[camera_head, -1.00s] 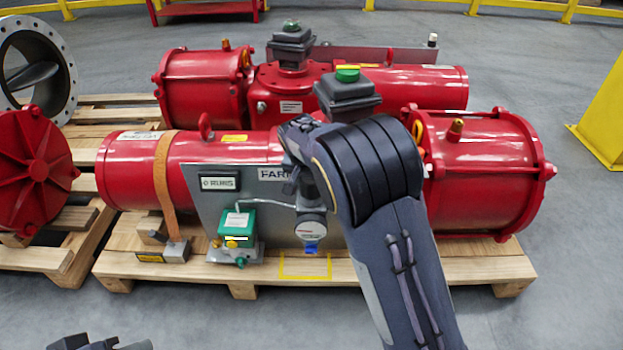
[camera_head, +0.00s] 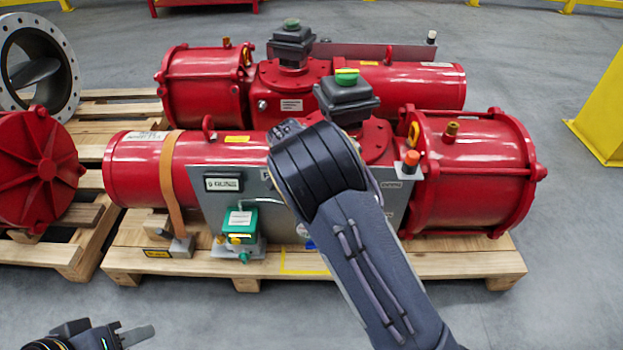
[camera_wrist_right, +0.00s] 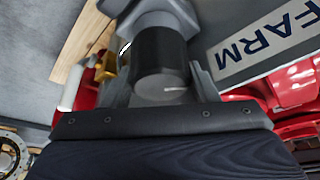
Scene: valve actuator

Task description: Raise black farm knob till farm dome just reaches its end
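The black knob (camera_wrist_right: 160,52) shows in the right wrist view, on a grey body beside the FARM plate (camera_wrist_right: 262,48). My right gripper (camera_wrist_right: 160,85) has a grey finger on each side of the knob; whether they touch it is not clear. In the head view my right arm hides this gripper, the knob and most of the plate. The green and yellow dome (camera_head: 346,75) sits on the dark box on top of the front red actuator (camera_head: 470,165). My left gripper (camera_head: 105,335) is at the bottom left, partly cut off, away from everything.
A green valve block (camera_head: 240,225) sits on the front pallet (camera_head: 190,268). A second red actuator (camera_head: 205,90) lies behind. The floor in front of the pallet is clear.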

